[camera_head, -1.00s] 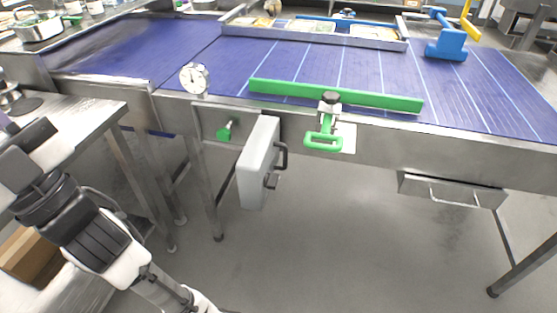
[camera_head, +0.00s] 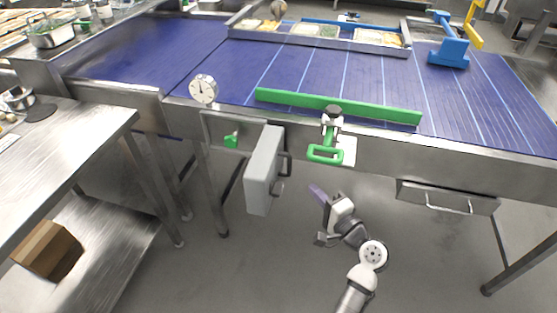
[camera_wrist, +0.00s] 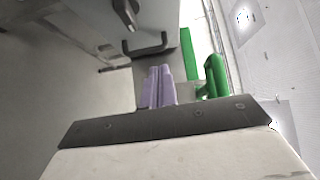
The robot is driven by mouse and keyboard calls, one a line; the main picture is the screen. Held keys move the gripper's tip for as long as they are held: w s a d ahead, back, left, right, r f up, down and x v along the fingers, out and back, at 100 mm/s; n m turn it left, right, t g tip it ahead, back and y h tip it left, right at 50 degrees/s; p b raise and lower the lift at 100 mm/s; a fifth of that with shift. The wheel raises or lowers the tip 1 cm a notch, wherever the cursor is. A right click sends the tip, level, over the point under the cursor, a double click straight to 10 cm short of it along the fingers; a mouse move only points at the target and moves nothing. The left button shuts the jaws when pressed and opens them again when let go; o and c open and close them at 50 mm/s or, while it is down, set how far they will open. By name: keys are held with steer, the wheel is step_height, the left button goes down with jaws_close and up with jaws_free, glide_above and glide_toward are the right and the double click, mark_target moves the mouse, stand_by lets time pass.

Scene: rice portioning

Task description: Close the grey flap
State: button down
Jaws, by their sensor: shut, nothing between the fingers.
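The grey flap (camera_head: 261,172) stands open under the front edge of the conveyor table, sticking out toward the camera from a steel box with a green knob (camera_head: 231,141) inside. A dark handle (camera_head: 287,163) and a latch (camera_head: 277,187) are on its right face. My gripper (camera_head: 316,191), with purple fingers, is shut and empty to the right of the flap, apart from it in the head view. In the wrist view the purple fingertips (camera_wrist: 159,72) point toward the flap's dark handle (camera_wrist: 147,48); the flap (camera_wrist: 90,22) fills the upper part. Contact cannot be told there.
A green clamp handle (camera_head: 325,153) hangs off the table edge above my gripper, below a green bar (camera_head: 338,106). A table leg (camera_head: 212,190) stands left of the flap. A steel drawer (camera_head: 446,197) is at right. The floor (camera_head: 420,260) is clear.

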steer(key=p, duration=0.4)
glide_toward(277, 162)
steer(key=d+x, duration=0.1)
steer(key=x, duration=0.4)
steer(key=shift+w+a+r+p, duration=0.15)
steer(key=shift+a+r+p, duration=0.15)
steer(key=shift+a, duration=0.5)
steer(key=shift+a+m+h, duration=0.1)
steer(key=shift+m+h, duration=0.2)
